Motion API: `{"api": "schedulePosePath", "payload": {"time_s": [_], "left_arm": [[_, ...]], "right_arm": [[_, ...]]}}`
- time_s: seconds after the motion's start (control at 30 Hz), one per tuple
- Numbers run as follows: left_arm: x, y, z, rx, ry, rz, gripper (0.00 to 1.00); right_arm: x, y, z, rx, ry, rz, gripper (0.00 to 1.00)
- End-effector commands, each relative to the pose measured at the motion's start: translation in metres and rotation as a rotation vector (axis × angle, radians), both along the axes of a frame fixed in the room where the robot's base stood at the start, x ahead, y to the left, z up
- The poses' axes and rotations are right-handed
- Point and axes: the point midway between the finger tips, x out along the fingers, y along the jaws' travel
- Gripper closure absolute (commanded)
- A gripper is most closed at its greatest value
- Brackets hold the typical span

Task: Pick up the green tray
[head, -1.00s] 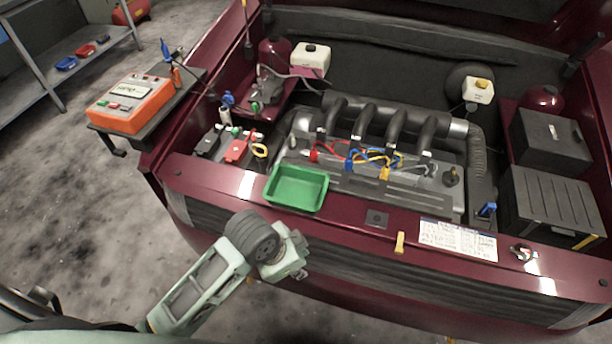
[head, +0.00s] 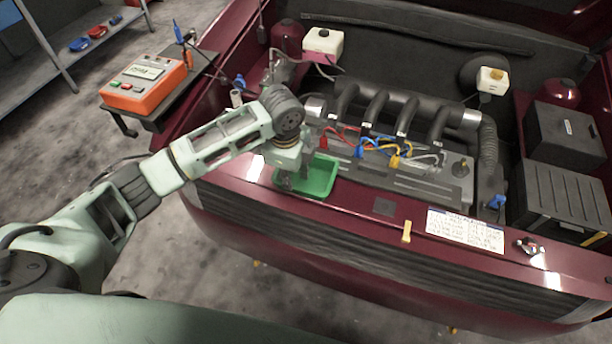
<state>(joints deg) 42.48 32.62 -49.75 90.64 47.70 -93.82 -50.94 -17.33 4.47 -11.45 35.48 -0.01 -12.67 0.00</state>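The green tray (head: 322,178) sits on the dark red front panel of the car, at the edge of the engine bay. It looks empty where it shows. My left arm reaches in from the left, and my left gripper (head: 287,182) points down at the tray's left side. The gripper and wrist cover the tray's left part. The fingers are small and dark, so I cannot tell whether they are open or touching the rim. My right gripper is not in view.
The engine (head: 390,125) with coloured leads lies behind the tray. An orange tester (head: 143,88) stands on a side shelf at left. A white label (head: 465,230) and a yellow clip (head: 407,232) are on the front panel at right. Black boxes (head: 560,195) fill the bay's right side.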

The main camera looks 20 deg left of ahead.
Motion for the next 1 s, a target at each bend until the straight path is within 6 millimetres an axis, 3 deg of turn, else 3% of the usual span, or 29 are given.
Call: {"api": "schedulePosePath", "payload": {"time_s": [0.53, 0.83, 1.0], "left_arm": [[0.011, -0.005, -0.067, 0.0, 0.001, 0.002, 0.75], [0.012, -0.005, -0.072, 0.0, -0.002, 0.001, 0.76], [0.012, -0.005, -0.071, 0.0, -0.002, 0.001, 0.91]], "right_arm": [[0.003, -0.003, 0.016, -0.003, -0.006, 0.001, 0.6], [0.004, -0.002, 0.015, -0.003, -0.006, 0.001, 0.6], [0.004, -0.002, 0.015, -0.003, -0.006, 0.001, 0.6]]}}
